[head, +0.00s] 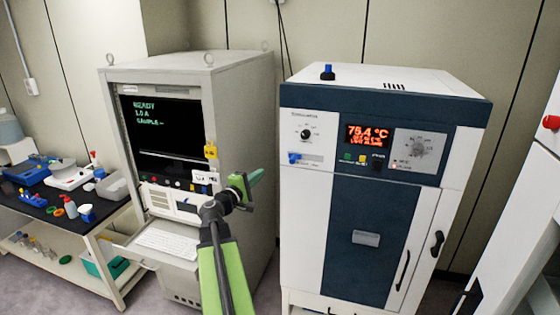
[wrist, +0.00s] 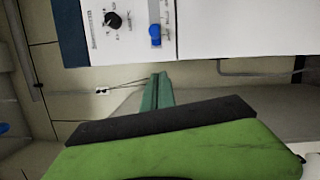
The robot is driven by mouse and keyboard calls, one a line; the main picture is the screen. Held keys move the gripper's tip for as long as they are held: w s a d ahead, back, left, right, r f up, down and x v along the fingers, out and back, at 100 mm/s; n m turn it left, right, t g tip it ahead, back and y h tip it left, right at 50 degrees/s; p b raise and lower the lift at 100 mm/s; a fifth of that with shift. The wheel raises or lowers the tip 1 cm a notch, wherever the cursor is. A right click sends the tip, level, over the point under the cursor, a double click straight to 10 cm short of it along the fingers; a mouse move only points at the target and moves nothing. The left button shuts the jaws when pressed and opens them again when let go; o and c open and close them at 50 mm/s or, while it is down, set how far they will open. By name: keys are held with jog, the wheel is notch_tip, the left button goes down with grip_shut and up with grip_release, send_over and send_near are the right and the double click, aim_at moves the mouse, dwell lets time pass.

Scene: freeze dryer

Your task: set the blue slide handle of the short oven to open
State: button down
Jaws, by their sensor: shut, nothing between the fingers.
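The short oven (head: 385,95) is a white and dark blue cabinet at the right in the head view. Its blue slide handle (head: 294,158) sits at the left end of a slot, below a black knob on the upper left of the front. In the wrist view the blue slide handle (wrist: 155,32) shows near the top, with the slot running away from it. My gripper (head: 256,177) is shut and empty, left of the oven and a little lower than the handle, apart from it. Its green fingers (wrist: 157,92) show in the wrist view, below the handle in that picture.
A tall grey cabinet (head: 238,110) with a black screen stands left of the oven, with a keyboard (head: 168,243) on its pull-out shelf. A bench (head: 52,212) with labware is further left. The oven's door handles (head: 437,243) stick out at the lower right.

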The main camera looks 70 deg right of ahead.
send_near(290, 157)
jog(key=w+d, duration=0.3)
jog(key=s, duration=0.2)
jog(key=s+d+p, duration=0.1)
jog(key=s, duration=0.1)
jog(key=shift+r, duration=0.1)
jog(key=shift+d, duration=0.1)
